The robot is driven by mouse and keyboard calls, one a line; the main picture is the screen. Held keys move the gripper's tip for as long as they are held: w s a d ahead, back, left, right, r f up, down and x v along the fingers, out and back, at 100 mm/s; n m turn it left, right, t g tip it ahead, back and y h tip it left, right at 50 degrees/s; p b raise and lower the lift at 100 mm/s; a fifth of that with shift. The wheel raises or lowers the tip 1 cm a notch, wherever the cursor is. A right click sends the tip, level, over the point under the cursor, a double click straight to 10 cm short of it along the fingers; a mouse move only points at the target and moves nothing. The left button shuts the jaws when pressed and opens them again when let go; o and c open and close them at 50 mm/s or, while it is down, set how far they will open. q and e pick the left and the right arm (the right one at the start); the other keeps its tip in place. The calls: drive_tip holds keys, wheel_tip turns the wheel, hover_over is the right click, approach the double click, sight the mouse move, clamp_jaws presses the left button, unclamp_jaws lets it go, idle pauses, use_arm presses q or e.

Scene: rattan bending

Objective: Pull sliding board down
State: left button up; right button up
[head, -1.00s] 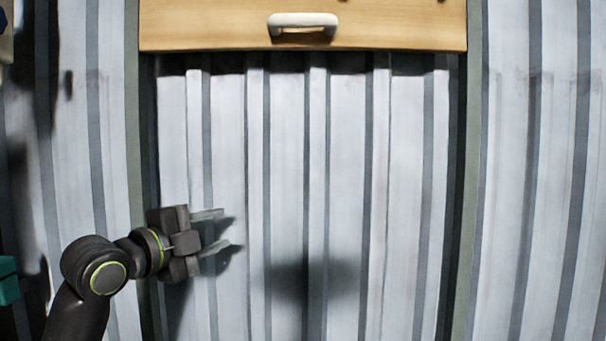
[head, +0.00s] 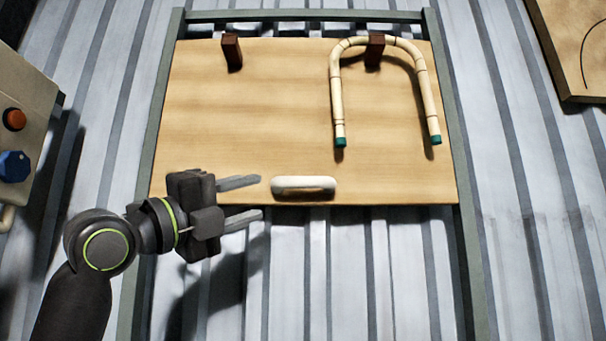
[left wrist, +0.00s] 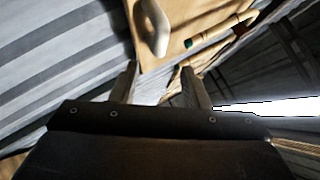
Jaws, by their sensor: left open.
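The sliding board (head: 260,120) is a light wooden panel set between two grey-green rails. A white handle (head: 304,187) sits at the middle of its lower edge; it also shows in the left wrist view (left wrist: 155,28). My left gripper (head: 252,200) is open and empty, just left of the handle, its fingers pointing toward it with a gap between. In the left wrist view the handle lies beyond the fingertips. My right gripper is not in view.
A bent rattan piece (head: 336,95) with green ends hangs on one of two dark red pegs (head: 231,52) on the board. A control box (head: 22,120) with an orange button and blue knob stands at left. Another wooden board (head: 575,50) is at upper right. The corrugated wall below is clear.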

sight(297, 183)
use_arm(q)
drive_tip(key=p+x, duration=0.5)
drive_tip(key=x, duration=0.6)
drive_tip(key=shift+d+r, duration=0.2)
drive_tip(key=shift+w+d+r+p, duration=0.1)
drive_tip(key=shift+w+d+p, duration=0.25)
drive_tip(key=shift+d+p, duration=0.05)
drive_tip(key=shift+c, duration=0.2)
clamp_jaws()
